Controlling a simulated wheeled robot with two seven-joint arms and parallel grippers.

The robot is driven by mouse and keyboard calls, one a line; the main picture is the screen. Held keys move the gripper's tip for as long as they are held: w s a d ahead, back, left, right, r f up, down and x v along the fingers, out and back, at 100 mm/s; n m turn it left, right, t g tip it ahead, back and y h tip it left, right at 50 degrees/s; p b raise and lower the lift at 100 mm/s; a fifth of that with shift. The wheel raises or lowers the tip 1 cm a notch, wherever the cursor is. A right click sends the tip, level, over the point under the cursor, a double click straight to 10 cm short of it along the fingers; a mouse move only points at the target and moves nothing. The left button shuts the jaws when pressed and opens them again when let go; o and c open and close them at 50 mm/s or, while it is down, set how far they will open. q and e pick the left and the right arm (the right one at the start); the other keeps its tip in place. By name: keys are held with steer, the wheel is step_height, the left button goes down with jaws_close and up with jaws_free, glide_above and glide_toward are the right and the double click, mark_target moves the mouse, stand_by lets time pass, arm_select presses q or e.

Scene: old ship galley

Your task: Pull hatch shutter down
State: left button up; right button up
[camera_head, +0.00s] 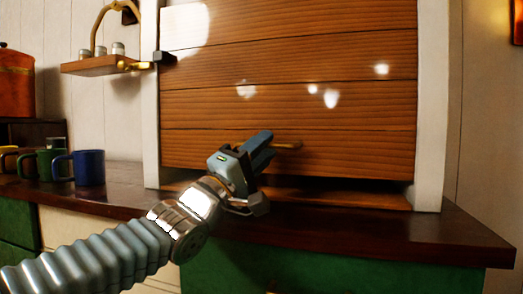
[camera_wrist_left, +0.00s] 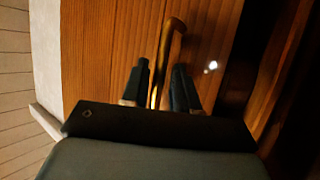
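The hatch shutter (camera_head: 330,107) is made of brown wooden slats in a white frame. It covers most of the opening, with a dark gap between its bottom edge and the sill (camera_head: 340,196). A brass bar handle (camera_head: 287,145) is on its lower part; the handle also shows in the left wrist view (camera_wrist_left: 171,38). My left gripper (camera_head: 262,146) is at the handle's left part, partly hiding it. In the left wrist view its fingers (camera_wrist_left: 162,75) are apart, one on each side of the bar, with narrow gaps; contact is unclear. My right gripper is out of view.
A dark wooden counter (camera_head: 330,236) with green fronts runs below the hatch. Blue (camera_head: 89,168) and green (camera_head: 47,165) mugs stand at its left. A small wall shelf (camera_head: 95,66) with metal cups is left of the frame. The counter's right end is clear.

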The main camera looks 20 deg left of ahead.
arm_select(q)
steer(key=shift+o, duration=0.5)
steer(key=s+a+p, duration=0.1)
steer(key=s+a, duration=0.5)
steer(key=s, duration=0.5)
steer(key=shift+s+f, duration=0.25)
steer(key=shift+f, duration=0.1)
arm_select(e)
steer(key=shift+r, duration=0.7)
arm_select(q)
steer(key=shift+a, duration=0.1)
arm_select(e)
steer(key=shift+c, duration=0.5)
